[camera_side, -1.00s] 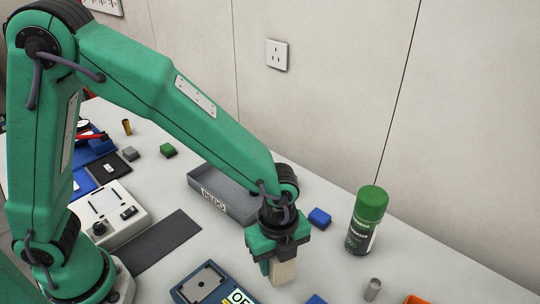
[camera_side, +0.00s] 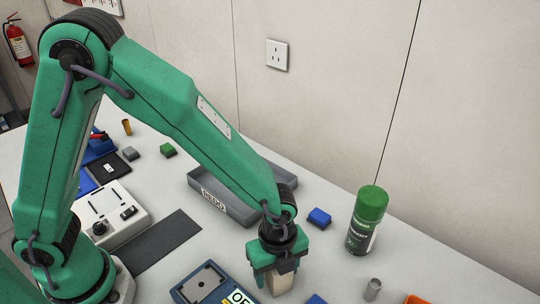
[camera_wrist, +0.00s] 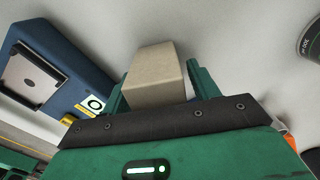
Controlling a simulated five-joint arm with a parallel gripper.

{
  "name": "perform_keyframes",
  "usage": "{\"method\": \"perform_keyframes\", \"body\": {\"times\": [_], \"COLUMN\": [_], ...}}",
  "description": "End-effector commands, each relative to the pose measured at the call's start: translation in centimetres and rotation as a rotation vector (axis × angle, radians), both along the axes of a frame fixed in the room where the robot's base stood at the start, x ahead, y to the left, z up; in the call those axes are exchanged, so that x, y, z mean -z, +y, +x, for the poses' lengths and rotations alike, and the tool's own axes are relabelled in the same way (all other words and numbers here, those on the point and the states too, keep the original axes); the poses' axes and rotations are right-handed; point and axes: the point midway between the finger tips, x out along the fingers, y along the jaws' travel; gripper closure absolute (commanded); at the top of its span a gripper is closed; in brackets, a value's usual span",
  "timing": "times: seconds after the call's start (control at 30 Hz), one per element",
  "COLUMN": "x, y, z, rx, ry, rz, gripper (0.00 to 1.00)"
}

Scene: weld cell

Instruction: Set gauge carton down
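The gauge carton (camera_side: 281,282) is a small beige block, upright between the fingers of my gripper (camera_side: 275,272). In the wrist view the carton (camera_wrist: 155,75) sits between the two green fingers of my gripper (camera_wrist: 160,92), which is shut on it. The carton's lower end is at or very near the grey tabletop; I cannot tell whether it touches. A dark blue box with a grey plate and a white label (camera_side: 205,283) lies left of the carton; this blue box also shows in the wrist view (camera_wrist: 65,70).
A grey labelled tray (camera_side: 226,207) lies behind my gripper. A green-capped can (camera_side: 365,222) and a blue block (camera_side: 319,217) stand to the right. A small grey cylinder (camera_side: 373,289) is near the front. A dark mat (camera_side: 160,240) lies left.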

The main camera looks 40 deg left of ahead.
Motion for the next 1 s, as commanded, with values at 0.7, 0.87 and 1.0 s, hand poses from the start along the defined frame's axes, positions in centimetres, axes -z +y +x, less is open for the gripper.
{"method": "perform_keyframes", "body": {"times": [0.7, 0.87, 1.0], "x": [-2.4, -4.7, -7.0], "y": [0.0, -0.1, 0.0], "z": [0.0, 0.1, 0.1], "rx": [0.000, 0.000, 0.000], "ry": [-0.002, -0.003, -0.003], "rz": [-0.002, -0.002, -0.002], "gripper": [0.37, 0.37, 0.37]}}
